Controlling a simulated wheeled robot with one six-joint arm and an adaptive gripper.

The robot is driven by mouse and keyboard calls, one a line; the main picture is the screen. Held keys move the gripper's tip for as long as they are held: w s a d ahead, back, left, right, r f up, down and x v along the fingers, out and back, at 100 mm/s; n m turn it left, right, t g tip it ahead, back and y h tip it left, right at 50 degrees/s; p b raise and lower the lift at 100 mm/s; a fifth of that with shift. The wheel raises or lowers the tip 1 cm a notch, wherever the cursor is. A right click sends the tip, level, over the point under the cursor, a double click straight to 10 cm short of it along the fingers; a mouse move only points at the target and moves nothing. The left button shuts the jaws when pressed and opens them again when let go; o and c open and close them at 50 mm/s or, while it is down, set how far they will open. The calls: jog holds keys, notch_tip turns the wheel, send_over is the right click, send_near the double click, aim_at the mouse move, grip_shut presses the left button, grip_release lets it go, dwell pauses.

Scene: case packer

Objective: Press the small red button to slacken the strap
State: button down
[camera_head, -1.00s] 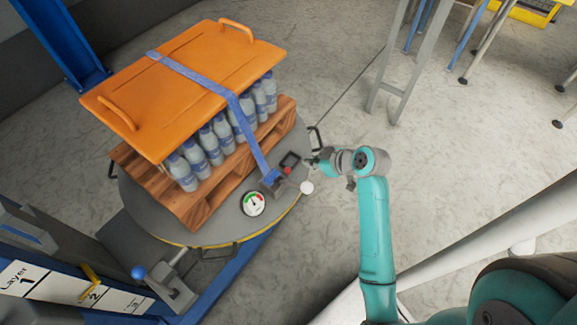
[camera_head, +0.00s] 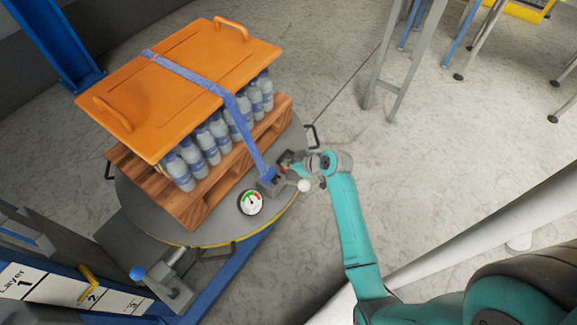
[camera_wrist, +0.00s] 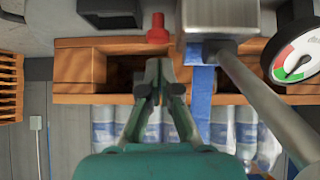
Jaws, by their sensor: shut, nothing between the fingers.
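The small red button (camera_wrist: 158,36) shows at the top centre of the wrist view, between a dark block and the grey metal strap tensioner (camera_wrist: 218,18). My gripper (camera_wrist: 157,78) is shut and empty, its fingertips just below the button in that picture and apart from it there. In the head view my gripper (camera_head: 284,165) is at the turntable's right edge, beside the tensioner (camera_head: 269,184), and largely covers the button. The blue strap (camera_head: 243,118) runs from the tensioner up over the orange lid (camera_head: 160,100).
A round dial gauge (camera_head: 251,203) with a white knob (camera_head: 305,186) nearby sits by the tensioner. Bottles (camera_head: 200,155) stand on a wooden pallet (camera_head: 196,208) on the grey turntable (camera_head: 150,226). A black handle (camera_head: 312,134) sticks out at its edge.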

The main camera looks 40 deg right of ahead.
jog(key=shift+f, duration=0.9)
